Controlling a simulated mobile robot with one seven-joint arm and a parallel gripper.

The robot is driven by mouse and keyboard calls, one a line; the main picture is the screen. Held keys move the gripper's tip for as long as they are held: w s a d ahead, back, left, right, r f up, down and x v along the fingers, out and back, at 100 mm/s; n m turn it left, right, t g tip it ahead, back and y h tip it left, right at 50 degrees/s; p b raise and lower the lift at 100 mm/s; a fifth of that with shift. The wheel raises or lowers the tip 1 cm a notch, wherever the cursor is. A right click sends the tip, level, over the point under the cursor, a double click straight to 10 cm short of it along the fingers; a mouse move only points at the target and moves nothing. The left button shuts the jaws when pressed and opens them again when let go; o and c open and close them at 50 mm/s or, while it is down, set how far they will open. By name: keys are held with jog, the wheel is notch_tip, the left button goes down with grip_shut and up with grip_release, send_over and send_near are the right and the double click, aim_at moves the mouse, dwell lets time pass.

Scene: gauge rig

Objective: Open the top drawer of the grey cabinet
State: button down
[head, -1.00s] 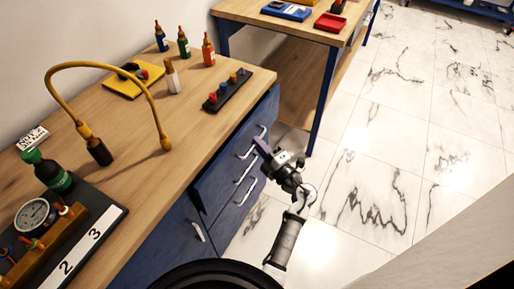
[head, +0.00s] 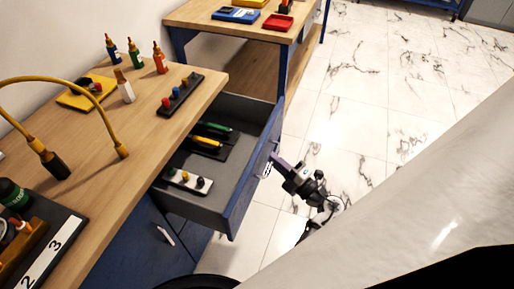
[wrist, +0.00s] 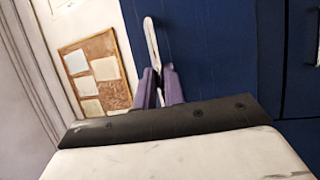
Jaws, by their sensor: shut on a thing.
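The cabinet under the wooden worktop looks blue, not grey. Its top drawer (head: 240,190) stands pulled well out, with a blue front and a grey inside. My gripper (head: 274,160) is at the outer face of the drawer front. In the wrist view my gripper's purple fingers (wrist: 158,84) are shut on the pale bar handle (wrist: 151,42) of the blue front (wrist: 205,60). In the head view the handle is mostly hidden by the drawer front and my gripper.
The drawer holds a dark tray with green and yellow tools (head: 207,142) and a pale strip with knobs (head: 188,181). Bottles, a black knob strip (head: 182,95) and a yellow hose (head: 105,110) stand on the worktop (head: 150,125). Marble floor (head: 345,120) is clear to the right.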

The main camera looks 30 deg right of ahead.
jog(key=shift+s+d+b, duration=0.2)
jog(key=shift+s+d, duration=0.55)
jog(key=shift+s, duration=0.3)
jog(key=shift+s+d+b, duration=0.15)
jog(key=shift+s+d, duration=0.6)
jog(key=shift+s, duration=0.25)
jog(key=c, duration=1.5)
grip_release()
jog(key=shift+s, duration=0.1)
jog(key=b+v, duration=0.4)
jog(key=v, duration=0.9)
jog(key=shift+s, duration=0.25)
jog(key=shift+s+d+f, duration=0.1)
jog(key=shift+d+f, duration=0.05)
